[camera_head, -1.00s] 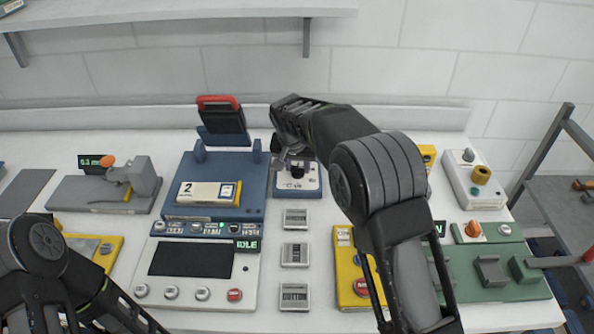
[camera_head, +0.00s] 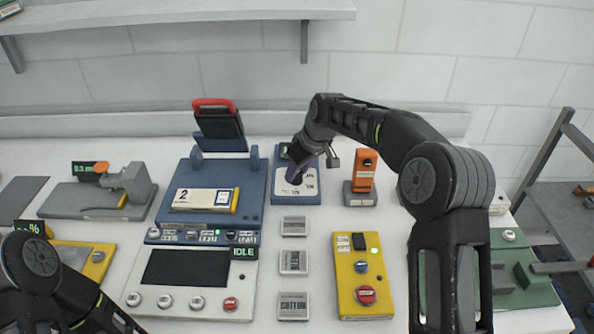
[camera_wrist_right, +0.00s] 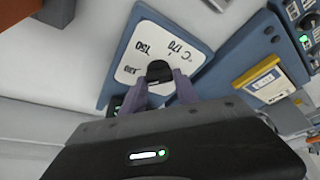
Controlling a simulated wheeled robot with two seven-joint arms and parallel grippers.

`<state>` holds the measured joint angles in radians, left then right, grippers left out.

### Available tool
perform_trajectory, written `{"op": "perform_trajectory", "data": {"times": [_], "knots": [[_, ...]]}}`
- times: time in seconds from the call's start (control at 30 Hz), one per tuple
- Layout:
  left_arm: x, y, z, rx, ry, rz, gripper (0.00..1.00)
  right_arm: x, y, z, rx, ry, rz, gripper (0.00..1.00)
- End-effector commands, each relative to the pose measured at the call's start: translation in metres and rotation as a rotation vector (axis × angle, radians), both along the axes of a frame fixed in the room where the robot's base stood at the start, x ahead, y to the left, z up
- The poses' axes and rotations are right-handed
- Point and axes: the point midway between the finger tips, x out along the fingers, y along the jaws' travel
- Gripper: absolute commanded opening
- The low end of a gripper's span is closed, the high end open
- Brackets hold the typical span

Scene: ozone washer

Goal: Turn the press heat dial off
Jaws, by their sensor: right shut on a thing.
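The press heat dial is a black knob (camera_wrist_right: 159,70) on a white plate (camera_wrist_right: 185,45) marked with °C numbers, including 150 and 170. The plate sits on a blue panel (camera_head: 285,205) beside the blue press (camera_head: 205,222). The knob's exact pointing is hard to read. My left gripper is out of view; only its arm shows at lower left.
The press lid with a red handle (camera_head: 212,104) stands raised. An orange device on a grey base (camera_head: 365,170) stands right of the panel, under my right arm. A yellow box with a red button (camera_head: 365,295) and several grey labelled blocks (camera_head: 293,262) lie in front.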

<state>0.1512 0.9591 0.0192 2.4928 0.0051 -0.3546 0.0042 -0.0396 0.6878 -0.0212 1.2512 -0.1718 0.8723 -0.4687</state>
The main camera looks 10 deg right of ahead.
Motion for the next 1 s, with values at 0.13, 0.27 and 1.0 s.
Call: {"op": "perform_trajectory", "data": {"times": [0.13,0.27,1.0], "knots": [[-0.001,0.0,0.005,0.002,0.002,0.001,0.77,0.001,-0.002,0.002,0.001,0.0,0.136,0.0],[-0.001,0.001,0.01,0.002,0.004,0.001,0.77,0.002,-0.002,0.002,0.002,-0.002,0.259,0.0],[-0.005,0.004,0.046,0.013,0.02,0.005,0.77,0.004,-0.004,0.002,-0.003,-0.002,0.786,0.0]]}}
